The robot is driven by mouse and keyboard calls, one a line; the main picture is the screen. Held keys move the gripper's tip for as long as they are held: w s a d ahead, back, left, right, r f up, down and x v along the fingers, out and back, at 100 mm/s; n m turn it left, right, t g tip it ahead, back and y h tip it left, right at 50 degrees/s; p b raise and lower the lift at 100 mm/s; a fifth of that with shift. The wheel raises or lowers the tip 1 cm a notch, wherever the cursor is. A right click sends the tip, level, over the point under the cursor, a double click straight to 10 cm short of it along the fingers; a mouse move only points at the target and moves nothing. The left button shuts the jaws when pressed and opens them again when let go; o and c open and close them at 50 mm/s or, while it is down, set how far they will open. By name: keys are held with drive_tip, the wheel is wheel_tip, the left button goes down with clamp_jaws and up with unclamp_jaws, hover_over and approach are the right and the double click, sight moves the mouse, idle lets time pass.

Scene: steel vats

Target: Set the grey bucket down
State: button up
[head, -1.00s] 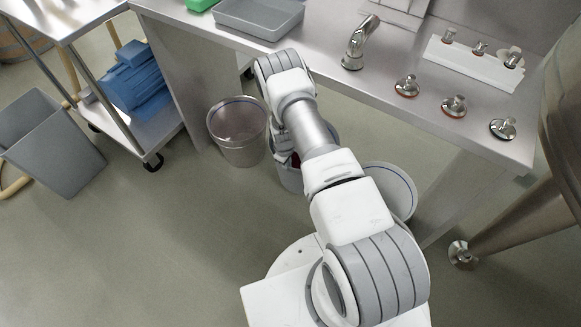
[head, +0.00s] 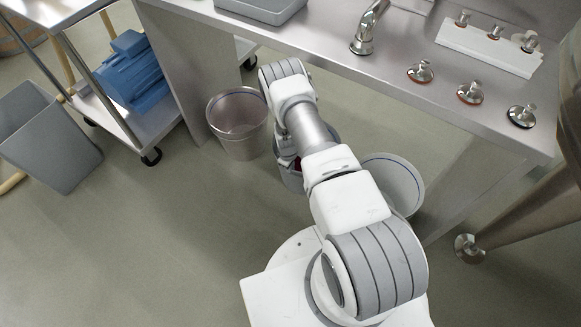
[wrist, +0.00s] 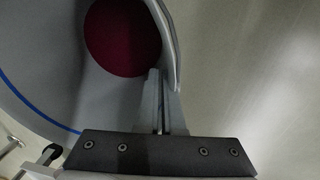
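The grey bucket (head: 288,178) is mostly hidden behind my arm in the head view, between two other buckets. In the wrist view its grey wall (wrist: 60,75) fills the left side, with a blue line inside and a dark red round patch within. My gripper (wrist: 161,100) has its fingers closed on the bucket's rim. In the head view the gripper is hidden by the arm. I cannot tell whether the bucket's base touches the floor.
A shiny metal bucket (head: 238,125) stands to the left and a pale bucket with a blue line (head: 391,185) to the right. A steel counter (head: 330,50) is behind. A cart (head: 125,110) and a grey bin (head: 48,140) are at left. The floor at lower left is clear.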

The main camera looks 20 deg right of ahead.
drive_tip(key=o, duration=0.4)
drive_tip(key=r+p, duration=0.1)
drive_tip(key=r, duration=0.3)
drive_tip(key=r+p, duration=0.2)
drive_tip(key=r, duration=0.2)
drive_tip(key=s+a+r+p, duration=0.1)
drive_tip(key=r, duration=0.3)
drive_tip(key=shift+a+r+p, duration=0.1)
drive_tip(key=shift+p, duration=0.25)
